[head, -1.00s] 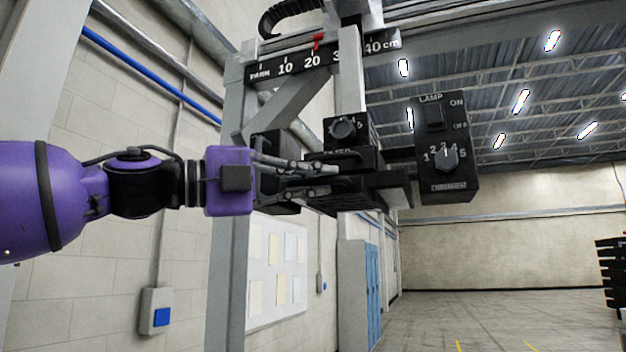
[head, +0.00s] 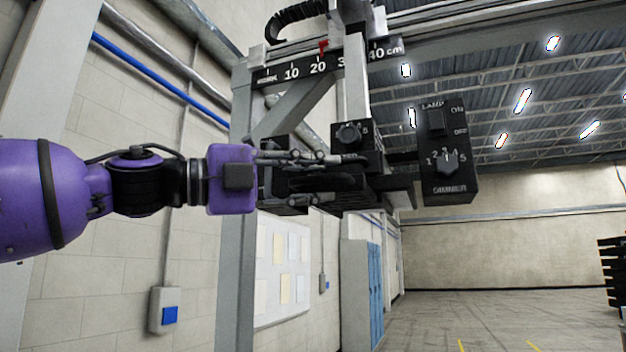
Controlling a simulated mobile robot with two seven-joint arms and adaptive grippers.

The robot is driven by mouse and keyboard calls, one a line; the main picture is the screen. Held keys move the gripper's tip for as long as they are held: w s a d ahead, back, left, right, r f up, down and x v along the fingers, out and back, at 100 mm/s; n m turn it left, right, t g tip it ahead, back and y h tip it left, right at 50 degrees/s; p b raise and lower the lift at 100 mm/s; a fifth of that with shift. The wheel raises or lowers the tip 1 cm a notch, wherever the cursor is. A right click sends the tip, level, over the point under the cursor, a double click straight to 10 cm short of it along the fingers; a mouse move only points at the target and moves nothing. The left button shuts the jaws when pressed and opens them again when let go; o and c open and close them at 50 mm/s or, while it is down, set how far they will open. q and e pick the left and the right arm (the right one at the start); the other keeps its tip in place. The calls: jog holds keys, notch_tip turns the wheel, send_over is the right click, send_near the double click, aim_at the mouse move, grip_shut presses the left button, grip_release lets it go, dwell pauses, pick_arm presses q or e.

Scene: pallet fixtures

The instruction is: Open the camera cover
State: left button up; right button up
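A black camera unit (head: 372,190) hangs from the gantry, with a small numbered knob (head: 348,135) on its upper part. I cannot clearly tell the cover from the rest of the black housing. My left gripper (head: 342,179) is in front of the unit's left side. Its two grey fingers are spread one above the other, with a dark rounded part of the unit showing between or behind them. I cannot tell whether they touch it. My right gripper is not in view.
A black lamp box (head: 449,150) with a switch and dimmer knob is right of the camera unit. A scale rail (head: 318,64) with a red pointer runs above. A grey post (head: 236,250) stands behind the gripper. The right side is open.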

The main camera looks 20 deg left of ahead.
pick_arm(q)
jog(key=shift+a, duration=0.1)
jog(key=shift+v, duration=1.55)
jog(key=shift+r+v, duration=0.2)
jog(key=shift+v, duration=1.45)
jog(key=shift+s+a+f, duration=0.2)
jog(key=shift+s+a, duration=0.05)
jog(key=shift+s, duration=0.1)
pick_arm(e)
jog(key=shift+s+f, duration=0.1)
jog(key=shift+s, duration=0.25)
